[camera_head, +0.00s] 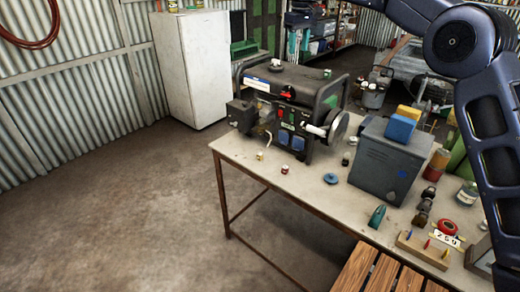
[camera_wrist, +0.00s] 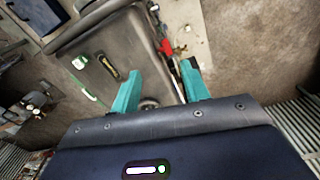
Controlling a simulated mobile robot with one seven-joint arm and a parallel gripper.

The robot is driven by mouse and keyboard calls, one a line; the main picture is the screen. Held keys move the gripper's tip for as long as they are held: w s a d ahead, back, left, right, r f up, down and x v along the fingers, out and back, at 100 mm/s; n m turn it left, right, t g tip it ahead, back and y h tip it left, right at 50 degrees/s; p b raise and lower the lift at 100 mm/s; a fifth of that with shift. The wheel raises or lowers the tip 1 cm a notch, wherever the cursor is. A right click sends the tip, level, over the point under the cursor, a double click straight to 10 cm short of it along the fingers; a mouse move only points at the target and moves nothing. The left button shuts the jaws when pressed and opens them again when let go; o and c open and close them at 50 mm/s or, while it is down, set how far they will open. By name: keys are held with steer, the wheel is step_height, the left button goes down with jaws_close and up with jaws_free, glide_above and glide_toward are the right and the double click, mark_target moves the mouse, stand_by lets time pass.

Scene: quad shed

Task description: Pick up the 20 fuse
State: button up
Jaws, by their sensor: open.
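I cannot read a 20 on any small part, so I cannot tell for sure which is the 20 fuse. A wooden block (camera_head: 421,250) near the table's front right holds small upright coloured pieces: a blue one (camera_head: 409,235), a red one (camera_head: 426,243) and a yellow one (camera_head: 445,253). They may be fuses. My gripper (camera_wrist: 160,72) shows in the wrist view with two teal fingers apart and nothing between them. It points down over the dark generator.
The generator (camera_head: 300,80) stands on the table (camera_head: 235,147) at left. A grey metal box (camera_head: 388,165) carries a blue and a yellow block. Small jars and a red roll (camera_head: 447,227) crowd the right. A slatted wooden surface (camera_head: 385,272) is in front. The floor at left is clear.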

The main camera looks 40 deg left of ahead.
steer(key=n, duration=0.2)
glide_above(262, 155)
step_height(262, 155, down, 6)
step_height(262, 155, down, 42)
jaws_close()
stand_by(0.4)
